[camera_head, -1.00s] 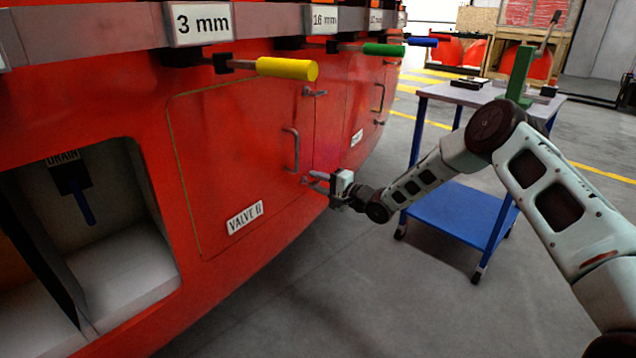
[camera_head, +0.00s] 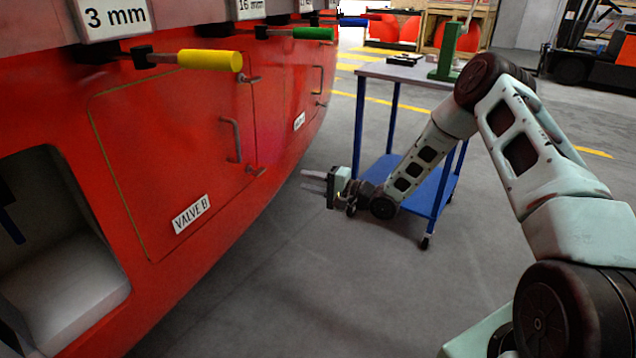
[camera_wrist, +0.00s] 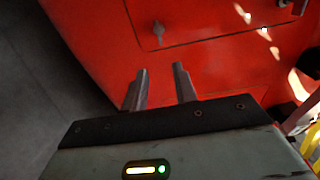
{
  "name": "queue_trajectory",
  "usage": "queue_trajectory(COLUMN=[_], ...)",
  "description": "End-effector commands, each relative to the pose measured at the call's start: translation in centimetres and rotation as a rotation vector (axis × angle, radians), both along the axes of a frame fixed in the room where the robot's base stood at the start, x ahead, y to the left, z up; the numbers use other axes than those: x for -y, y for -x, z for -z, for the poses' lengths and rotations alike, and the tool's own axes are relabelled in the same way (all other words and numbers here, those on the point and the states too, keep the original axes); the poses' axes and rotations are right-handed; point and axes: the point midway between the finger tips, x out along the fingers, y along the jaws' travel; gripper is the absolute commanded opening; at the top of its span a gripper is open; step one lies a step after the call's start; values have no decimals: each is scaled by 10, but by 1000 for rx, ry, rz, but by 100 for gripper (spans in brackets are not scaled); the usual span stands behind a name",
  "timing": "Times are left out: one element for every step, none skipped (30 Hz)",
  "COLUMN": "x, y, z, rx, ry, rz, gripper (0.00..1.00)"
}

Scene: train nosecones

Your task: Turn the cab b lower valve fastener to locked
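The red VALVE B panel (camera_head: 180,140) is on the train nose at the left in the head view. Its lower fastener (camera_head: 256,170) is a small lever at the panel's lower right edge. In the wrist view a small grey fastener (camera_wrist: 158,32), apparently the same one, stands near a panel corner, beyond the fingertips. Its exact setting is too small to tell. My gripper (camera_head: 306,180) is clear of the train, to the right of the lower fastener. In the wrist view my gripper (camera_wrist: 161,68) is open, with nothing between its fingers.
The panel's upper fastener (camera_head: 249,79) and grab handle (camera_head: 232,140) are nearby. Yellow (camera_head: 210,60) and green (camera_head: 313,33) levers stick out above. A blue trolley (camera_head: 400,75) stands close behind my arm. The floor between train and trolley is clear.

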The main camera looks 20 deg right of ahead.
Motion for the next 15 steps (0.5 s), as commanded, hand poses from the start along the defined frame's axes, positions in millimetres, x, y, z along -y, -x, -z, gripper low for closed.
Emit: queue_trajectory(x=[5, 7, 9, 11, 12, 13, 14, 14, 14, 14, 14, 14, 14, 14, 14], y=[5, 8, 11, 12, 14, 15, 16, 16, 17, 17, 17, 17, 17, 17, 17], z=[0, 0, 0, 0, -1, -1, -1, -1, 0, 0, 0, 0, 0, 0, 0], rx=[-1, -1, -1, -1, 0, 1, 0, 1, 1, 1, 1, 1, 1, 0, 0], ry=[1, 1, 1, 1, 0, 1, 0, -1, -1, -1, -1, -1, -1, 0, 0], rz=[2, 1, 1, 0, 0, 0, 0, 0, 0, 0, 0, 0, 0, 0, 0], gripper=[28, 28, 28, 28, 28, 28, 28, 28, 28, 28, 28, 28, 28, 28, 28])
